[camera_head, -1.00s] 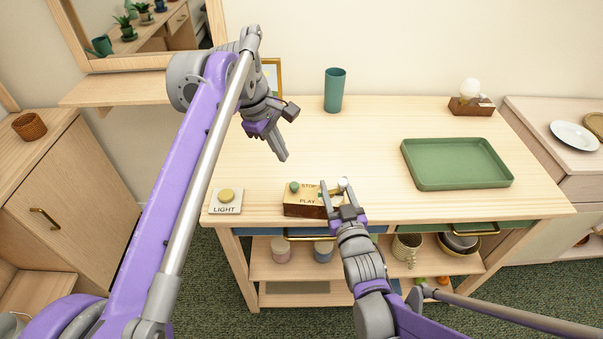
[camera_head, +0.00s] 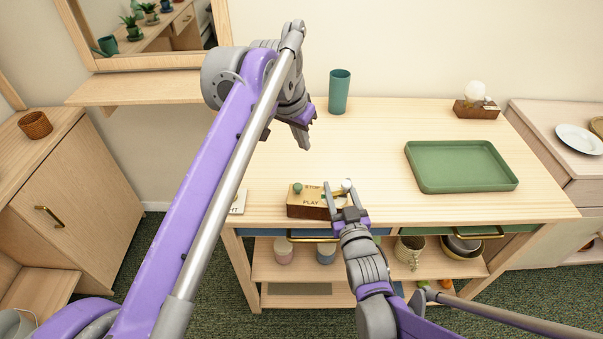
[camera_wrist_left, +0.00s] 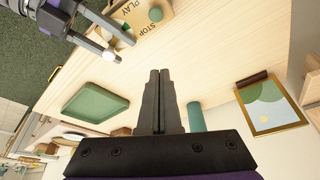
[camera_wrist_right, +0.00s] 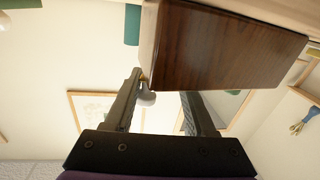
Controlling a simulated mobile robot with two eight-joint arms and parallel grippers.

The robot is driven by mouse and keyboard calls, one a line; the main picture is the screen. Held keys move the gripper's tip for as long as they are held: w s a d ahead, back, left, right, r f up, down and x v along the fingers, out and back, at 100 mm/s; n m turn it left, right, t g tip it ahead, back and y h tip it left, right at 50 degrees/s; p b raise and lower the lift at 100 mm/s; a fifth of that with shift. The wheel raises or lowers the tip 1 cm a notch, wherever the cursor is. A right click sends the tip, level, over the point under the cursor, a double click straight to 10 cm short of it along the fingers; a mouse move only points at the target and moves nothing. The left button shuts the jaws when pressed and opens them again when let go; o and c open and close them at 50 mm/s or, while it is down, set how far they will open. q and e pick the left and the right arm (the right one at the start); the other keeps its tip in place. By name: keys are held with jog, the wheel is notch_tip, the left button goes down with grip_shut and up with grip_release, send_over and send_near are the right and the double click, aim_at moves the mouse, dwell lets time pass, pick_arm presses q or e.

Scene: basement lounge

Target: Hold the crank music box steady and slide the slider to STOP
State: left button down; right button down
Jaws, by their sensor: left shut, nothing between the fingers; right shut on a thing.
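The music box (camera_head: 312,205) sits at the table's front edge, its top marked STOP at the back and PLAY in front. A green knob (camera_head: 297,189) stands at its left, near STOP. A white crank knob (camera_head: 347,185) is at its right end. My right gripper (camera_head: 339,190) is shut on the box's right end, fingers either side of it; the exact contact is partly hidden. The box's dark brown side (camera_wrist_right: 230,45) fills the top of the right wrist view. My left gripper (camera_head: 304,146) is shut and empty, above the table behind the box. It also shows in the left wrist view (camera_wrist_left: 160,75).
A green tray (camera_head: 460,187) lies at the right. A teal cup (camera_head: 339,92) and a lamp on a wooden block (camera_head: 475,108) stand at the back. A LIGHT plate (camera_head: 238,202) is partly hidden behind my left arm. The middle of the table is clear.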

aim_at(298, 189)
pick_arm(q)
jog(key=shift+f, duration=0.1)
jog(key=f, duration=0.9)
jog(key=shift+w+d+f, duration=0.25)
jog(key=shift+w+f, duration=0.1)
jog(key=shift+f, duration=0.05)
jog(key=shift+s+a+f, duration=0.15)
jog(key=shift+s+a, duration=0.2)
jog(key=shift+s, duration=0.2)
